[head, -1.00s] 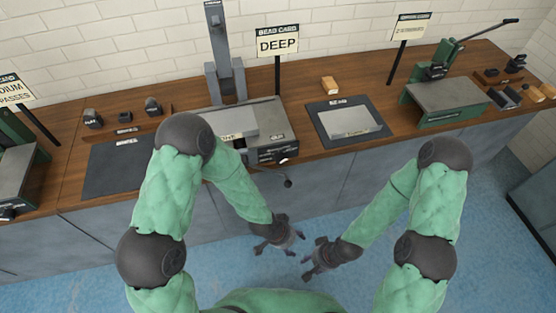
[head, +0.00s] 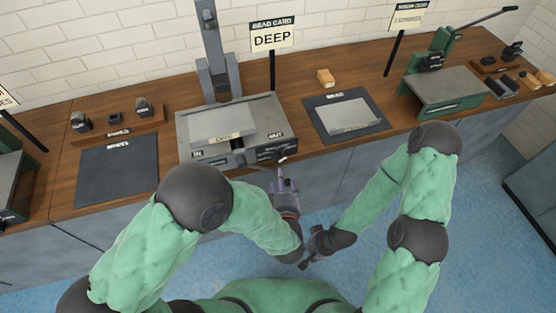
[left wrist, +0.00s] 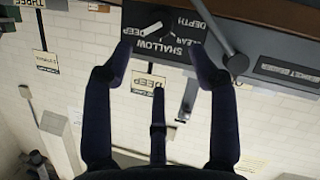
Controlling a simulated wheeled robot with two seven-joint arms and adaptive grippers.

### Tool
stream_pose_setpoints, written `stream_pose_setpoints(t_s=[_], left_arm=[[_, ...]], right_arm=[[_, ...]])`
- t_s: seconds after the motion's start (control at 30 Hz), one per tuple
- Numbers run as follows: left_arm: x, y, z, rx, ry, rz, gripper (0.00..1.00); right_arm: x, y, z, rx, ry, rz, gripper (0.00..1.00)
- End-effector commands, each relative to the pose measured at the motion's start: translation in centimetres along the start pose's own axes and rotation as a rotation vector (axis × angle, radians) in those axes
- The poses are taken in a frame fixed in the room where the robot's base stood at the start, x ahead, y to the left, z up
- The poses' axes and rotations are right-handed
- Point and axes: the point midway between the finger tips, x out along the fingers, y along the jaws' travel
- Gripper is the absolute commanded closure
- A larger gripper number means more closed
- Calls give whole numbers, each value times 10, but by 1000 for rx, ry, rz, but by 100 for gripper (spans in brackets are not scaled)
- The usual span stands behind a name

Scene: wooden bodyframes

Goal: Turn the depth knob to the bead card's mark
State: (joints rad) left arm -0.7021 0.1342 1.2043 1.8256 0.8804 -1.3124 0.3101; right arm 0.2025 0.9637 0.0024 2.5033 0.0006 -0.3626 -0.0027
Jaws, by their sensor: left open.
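The bead card (head: 272,38) stands on a black post behind the grey machine and reads DEEP. The depth knob (left wrist: 152,29) shows in the left wrist view, dark and round with a pale pointer bar, on a dark panel lettered DEEP, SHALLOW, CLEAR and DEPTH. That view is upside down; I cannot tell exactly which mark the pointer meets. My left gripper (left wrist: 160,62) is open and empty, its spread fingers facing the panel with the knob beyond them. In the head view my left gripper (head: 284,182) is just below the panel. My right gripper (head: 310,247) hangs low, away from the bench; its fingers are unclear.
The grey machine (head: 190,152) stands on the wooden bench. A lever with a dark ball end (left wrist: 236,63) sticks out beside the knob. A dark mat with a grey block (head: 348,114) lies right of the machine, a green press (head: 440,88) farther right. An empty dark mat (head: 115,175) is left.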

Motion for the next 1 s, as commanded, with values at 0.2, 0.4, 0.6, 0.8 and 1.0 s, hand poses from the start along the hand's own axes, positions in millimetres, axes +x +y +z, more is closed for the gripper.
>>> stream_pose_setpoints(t_s=[0.2, 0.4, 0.6, 0.8, 1.0], left_arm=[[24, -3, 0, -6, 7, -6, 41], [60, -4, 1, -4, 6, -5, 41], [90, -2, 1, -2, 3, -3, 41], [105, -1, 0, -2, 3, -2, 41], [107, -1, -1, 0, 2, -1, 41]], right_arm=[[9, 3, 0, 0, 0, 0, 60], [20, 7, -1, 0, 0, 0, 60], [29, 10, -1, 0, 0, 0, 60], [32, 12, -1, 0, 0, 0, 60], [32, 12, -1, 0, 0, 0, 60]])
